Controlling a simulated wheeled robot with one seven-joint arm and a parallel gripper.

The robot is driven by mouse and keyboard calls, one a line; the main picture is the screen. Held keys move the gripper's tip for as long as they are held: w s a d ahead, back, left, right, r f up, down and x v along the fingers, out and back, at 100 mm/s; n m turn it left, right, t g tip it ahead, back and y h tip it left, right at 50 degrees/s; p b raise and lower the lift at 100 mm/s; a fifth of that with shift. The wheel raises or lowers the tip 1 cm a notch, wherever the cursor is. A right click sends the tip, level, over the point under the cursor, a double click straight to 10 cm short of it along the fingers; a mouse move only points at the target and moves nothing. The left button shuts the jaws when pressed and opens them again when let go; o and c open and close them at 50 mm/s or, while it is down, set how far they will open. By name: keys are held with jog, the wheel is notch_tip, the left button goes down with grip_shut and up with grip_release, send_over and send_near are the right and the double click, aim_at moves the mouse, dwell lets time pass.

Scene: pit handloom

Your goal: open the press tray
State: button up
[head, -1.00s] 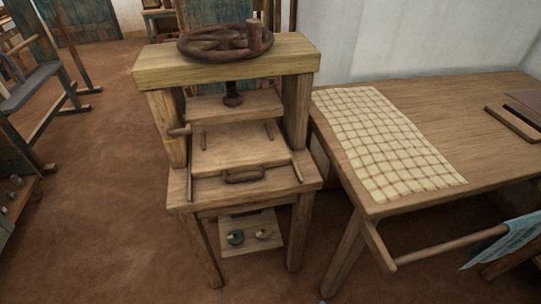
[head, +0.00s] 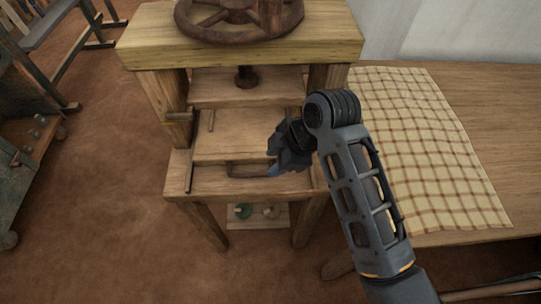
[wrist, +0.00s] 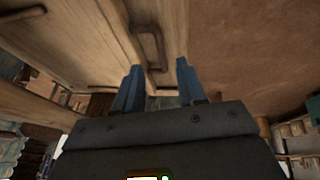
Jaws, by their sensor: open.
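The wooden press stands in front of me, with its tray (head: 232,147) lying flat on the press bed under the plate. A dark handle (head: 247,171) is on the tray's front edge; its right end is partly hidden by my gripper. The handle also shows in the wrist view (wrist: 152,50), beyond and between my fingertips. My gripper (head: 275,168) is at the right end of the handle in the head view. In the wrist view its two blue fingers (wrist: 159,66) are apart with nothing held between them. I cannot tell whether a finger touches the handle.
The press's round handwheel (head: 238,18) and thick top beam (head: 240,50) stand above the tray. A table with a checked cloth (head: 425,150) is close on the right. A low shelf (head: 258,217) holds small items below.

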aim_at(260, 174)
jog(key=shift+x, duration=3.85)
jog(key=shift+c, duration=0.4)
grip_shut()
jog(key=shift+d, duration=0.1)
